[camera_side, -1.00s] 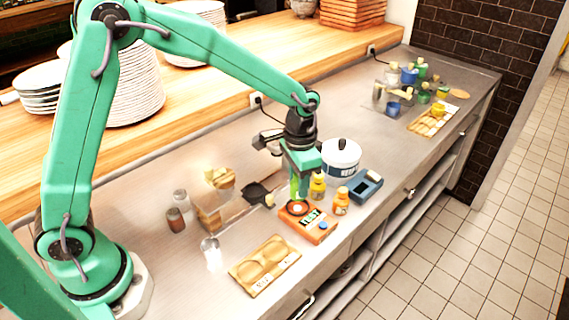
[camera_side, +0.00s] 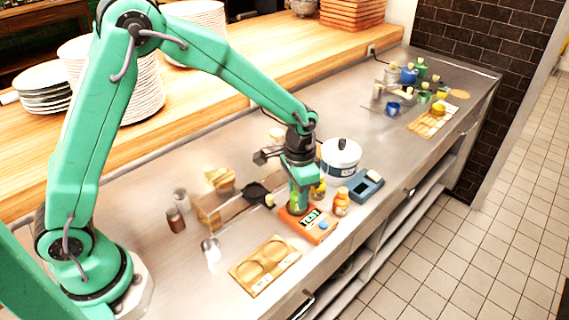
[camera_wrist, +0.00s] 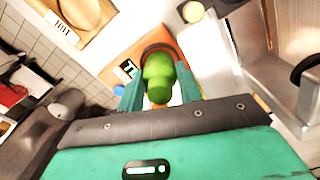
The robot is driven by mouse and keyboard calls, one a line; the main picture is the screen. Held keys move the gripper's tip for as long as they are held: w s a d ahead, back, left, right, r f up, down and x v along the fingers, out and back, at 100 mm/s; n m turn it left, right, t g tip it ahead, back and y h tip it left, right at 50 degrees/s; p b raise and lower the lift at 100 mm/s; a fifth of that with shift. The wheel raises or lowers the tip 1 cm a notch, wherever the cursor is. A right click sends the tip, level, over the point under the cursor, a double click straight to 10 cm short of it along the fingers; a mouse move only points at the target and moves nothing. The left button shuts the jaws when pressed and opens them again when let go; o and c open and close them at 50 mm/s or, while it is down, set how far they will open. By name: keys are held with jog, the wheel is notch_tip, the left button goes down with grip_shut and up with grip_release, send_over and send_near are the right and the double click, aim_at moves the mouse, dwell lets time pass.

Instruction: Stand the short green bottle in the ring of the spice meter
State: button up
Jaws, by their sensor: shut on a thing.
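The short green bottle (camera_wrist: 158,75) is between the fingers of my gripper (camera_wrist: 160,95) in the wrist view. In the side view my gripper (camera_side: 299,208) is low over the left end of the orange spice meter (camera_side: 323,232), and its fingers mostly hide the bottle. The meter also shows in the wrist view (camera_wrist: 118,50), with its dark ring (camera_wrist: 150,47) partly behind the bottle. The bottle is over or in the ring; I cannot tell whether its base touches the meter. My gripper is shut on the bottle.
A yellow-orange bottle (camera_side: 341,204) and a blue device (camera_side: 366,186) stand right of the meter, with a white pot (camera_side: 341,158) behind. A wooden tray with round hollows (camera_side: 240,277) lies in front.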

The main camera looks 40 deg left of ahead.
jog(key=shift+f, duration=0.1)
jog(key=o, duration=0.8)
notch_tip(320, 180, up, 12)
jog(key=shift+r, duration=0.1)
dwell(0.3)
dwell(0.5)
